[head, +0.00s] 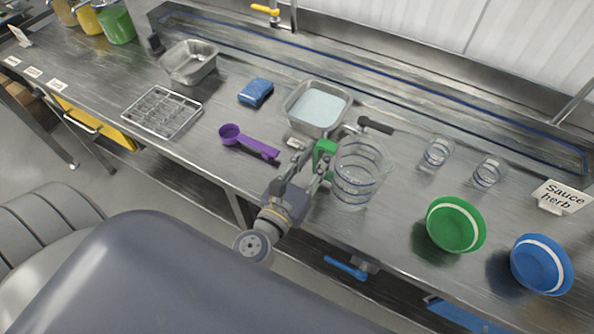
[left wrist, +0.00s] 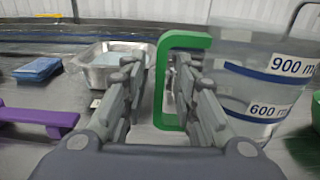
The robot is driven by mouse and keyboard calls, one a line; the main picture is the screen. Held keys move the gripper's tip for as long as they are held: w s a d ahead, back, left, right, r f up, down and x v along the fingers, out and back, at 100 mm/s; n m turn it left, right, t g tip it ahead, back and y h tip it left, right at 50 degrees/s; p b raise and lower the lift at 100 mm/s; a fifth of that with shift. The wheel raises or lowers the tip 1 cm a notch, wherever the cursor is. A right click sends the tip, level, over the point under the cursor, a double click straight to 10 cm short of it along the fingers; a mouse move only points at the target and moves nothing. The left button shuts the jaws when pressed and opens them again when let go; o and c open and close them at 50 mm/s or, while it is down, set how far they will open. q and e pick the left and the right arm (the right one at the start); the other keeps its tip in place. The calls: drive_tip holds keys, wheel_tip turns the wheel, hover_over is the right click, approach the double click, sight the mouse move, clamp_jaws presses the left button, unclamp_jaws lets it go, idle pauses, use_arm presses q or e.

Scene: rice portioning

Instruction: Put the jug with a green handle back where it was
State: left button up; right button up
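The clear jug with a green handle (head: 358,178) stands upright near the counter's front edge, right of the rice pan. Its green handle (head: 325,152) faces left. In the left wrist view, the jug (left wrist: 262,85) shows 900 and 600 marks. My left gripper (head: 314,160) is at the handle, with one finger on each side of its upright bar (left wrist: 161,85). A gap shows between the left finger and the bar, so the fingers look open around it. I cannot tell whether the jug's base touches the counter. My right gripper is out of view.
A metal pan with pale contents (head: 290,117) and a black-handled tool (head: 376,125) lie behind. A purple scoop (head: 250,143) and blue cloth (head: 256,91) lie left. Two small cups (head: 437,152), a green bowl (head: 455,225) and a blue bowl (head: 541,265) stand right.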

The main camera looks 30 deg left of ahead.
use_arm(q)
drive_tip(key=s+b, duration=0.2)
drive_tip(key=s, duration=0.2)
drive_tip(key=s+b, duration=0.2)
drive_tip(key=s, duration=0.2)
drive_tip(key=shift+s+a+f, duration=0.15)
drive_tip(key=shift+s+f, duration=0.05)
drive_tip(key=shift+s, duration=0.05)
drive_tip(key=shift+s+r+b, duration=0.25)
drive_tip(key=shift+s+b, duration=0.2)
drive_tip(key=shift+s, duration=0.55)
